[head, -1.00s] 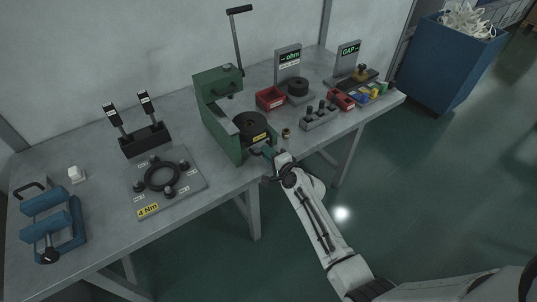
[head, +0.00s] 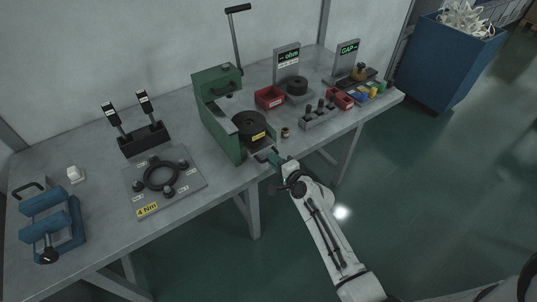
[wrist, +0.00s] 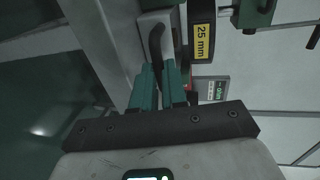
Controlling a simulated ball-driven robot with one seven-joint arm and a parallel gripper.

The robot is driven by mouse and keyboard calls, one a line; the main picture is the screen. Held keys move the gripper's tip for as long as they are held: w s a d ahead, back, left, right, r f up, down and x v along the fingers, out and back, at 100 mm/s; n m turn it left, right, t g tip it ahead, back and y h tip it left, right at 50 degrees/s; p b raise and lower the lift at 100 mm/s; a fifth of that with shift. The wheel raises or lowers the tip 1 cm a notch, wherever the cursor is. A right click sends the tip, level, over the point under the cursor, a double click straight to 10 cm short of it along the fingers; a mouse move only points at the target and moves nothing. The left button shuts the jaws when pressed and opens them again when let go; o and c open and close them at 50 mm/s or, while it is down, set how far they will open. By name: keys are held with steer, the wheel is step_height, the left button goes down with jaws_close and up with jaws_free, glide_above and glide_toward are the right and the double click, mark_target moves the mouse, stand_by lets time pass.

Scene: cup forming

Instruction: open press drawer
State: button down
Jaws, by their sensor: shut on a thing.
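The green press (head: 218,115) stands at the table's front edge, with a dark round die (head: 249,124) at its base. Its grey drawer (head: 262,151) sticks out in front, below the die. My gripper (head: 272,157) is at the drawer's front, just past the table edge. In the wrist view the green fingers of my gripper (wrist: 158,80) are shut on the dark drawer handle (wrist: 156,42). The handle's lower end is hidden between the fingers. The die shows a yellow "25 mm" label (wrist: 202,41) in that view.
A small brass ring (head: 286,132) and a grey block with dark pegs (head: 320,116) lie right of the press. A plate with a black ring (head: 136,203) lies left of it. Open floor (head: 225,270) is in front of the table.

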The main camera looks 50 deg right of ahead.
steer(key=f+v, duration=0.1)
steer(key=v, duration=0.6)
steer(key=shift+s+a+f+b, duration=0.2)
steer(key=shift+s+f+b, duration=0.1)
steer(key=shift+s+b, duration=0.1)
steer(key=c, duration=1.4)
jaws_free()
steer(key=shift+w, duration=0.1)
steer(key=shift+c, duration=0.2)
steer(key=b+v, duration=0.2)
steer(key=v, duration=0.8)
steer(key=shift+s+r, duration=0.15)
steer(key=shift+s, duration=0.25)
